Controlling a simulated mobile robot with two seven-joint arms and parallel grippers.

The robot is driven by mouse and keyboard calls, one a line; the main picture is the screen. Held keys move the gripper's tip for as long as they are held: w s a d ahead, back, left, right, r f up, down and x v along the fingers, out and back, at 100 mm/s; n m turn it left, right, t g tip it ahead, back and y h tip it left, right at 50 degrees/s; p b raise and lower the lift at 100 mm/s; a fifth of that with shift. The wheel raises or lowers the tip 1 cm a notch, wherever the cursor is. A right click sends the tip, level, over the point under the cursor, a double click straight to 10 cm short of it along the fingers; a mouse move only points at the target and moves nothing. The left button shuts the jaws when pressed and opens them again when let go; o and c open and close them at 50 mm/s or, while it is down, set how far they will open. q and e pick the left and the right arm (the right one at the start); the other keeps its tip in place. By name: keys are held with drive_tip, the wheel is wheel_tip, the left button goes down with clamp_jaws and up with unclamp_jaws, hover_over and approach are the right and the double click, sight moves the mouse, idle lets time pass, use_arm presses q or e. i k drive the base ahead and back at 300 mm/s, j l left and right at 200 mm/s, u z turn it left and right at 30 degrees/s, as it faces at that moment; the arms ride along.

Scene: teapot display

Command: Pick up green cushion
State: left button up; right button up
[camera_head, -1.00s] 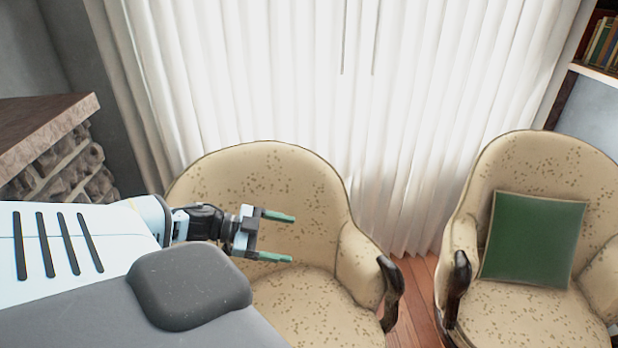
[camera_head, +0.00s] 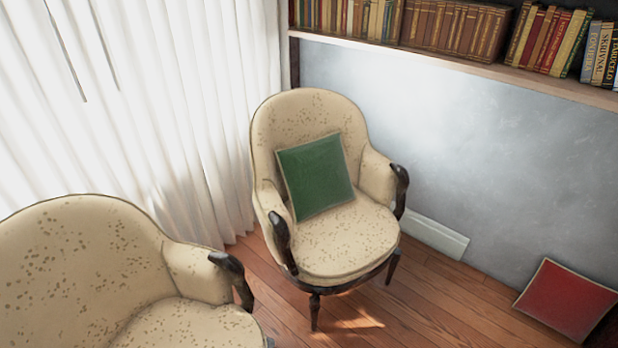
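The green cushion (camera_head: 317,176) is square with a pale edge. It leans tilted against the backrest of a cream, speckled armchair (camera_head: 335,238), resting on its seat near the middle of the view. Neither of my grippers shows in the current head view, so I cannot see their state or how far they are from the cushion.
A second cream armchair (camera_head: 85,270) stands at the lower left, close to the first. White curtains (camera_head: 150,110) hang behind. A bookshelf (camera_head: 470,68) runs along the grey wall. A red cushion (camera_head: 566,299) is at the lower right. Wooden floor (camera_head: 400,310) shows in front.

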sight(317, 176)
drive_tip(key=i+l, duration=1.75)
drive_tip(key=i+j, duration=0.05)
